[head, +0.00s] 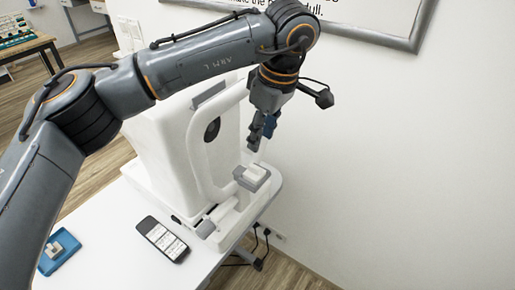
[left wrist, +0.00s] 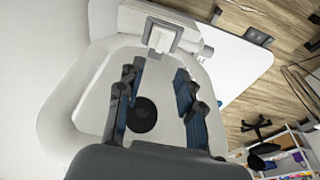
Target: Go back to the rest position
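My left arm reaches across the head view from the left. Its left gripper (head: 262,135) points down beside the white eye-test machine (head: 172,150), above its grey-and-white rest pad (head: 252,177). In the left wrist view the left gripper's (left wrist: 158,80) two blue-padded fingers stand apart with nothing between them. Behind them is the machine's white frame (left wrist: 75,105) with a dark round opening (left wrist: 142,114). The rest pad (left wrist: 161,36) lies beyond the fingertips. I cannot tell whether the gripper touches the machine. My right gripper is in neither view.
A black phone (head: 162,239) lies on the white table (head: 120,215) before the machine. A blue tray (head: 62,262) with a small pale object is at the left. A wall with a framed board (head: 405,40) stands close on the right. A desk (head: 25,48) is far left.

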